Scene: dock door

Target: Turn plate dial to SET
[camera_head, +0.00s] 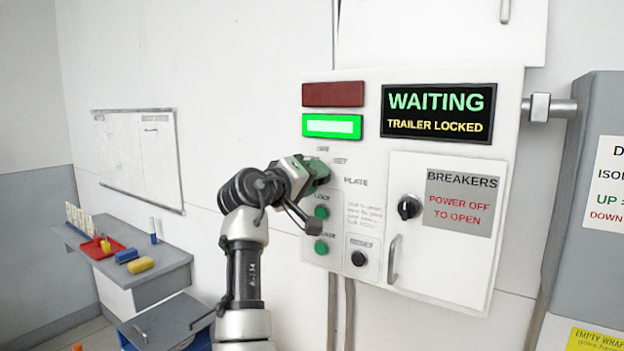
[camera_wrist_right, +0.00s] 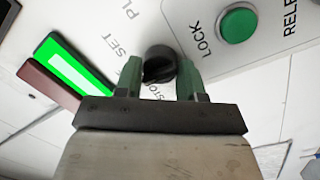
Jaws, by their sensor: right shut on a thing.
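The plate dial (camera_wrist_right: 158,65) is a round black knob on the white control panel (camera_head: 355,290). In the right wrist view it sits between the two green fingers of my right gripper (camera_wrist_right: 160,80), with the words SET and STOW printed beside it. My right gripper (camera_head: 318,170) is shut on the dial; in the head view the gripper hides the dial. The wrist view shows the knob's ridge, but I cannot tell exactly which label it points to. My left gripper is not in view.
Two green buttons (camera_head: 321,212) sit just below my right gripper. A display (camera_head: 438,113) reads WAITING, TRAILER LOCKED; the green lamp (camera_head: 332,126) is lit. A breaker door with a black knob (camera_head: 409,207) and handle is to the right. A shelf (camera_head: 150,285) stands at left.

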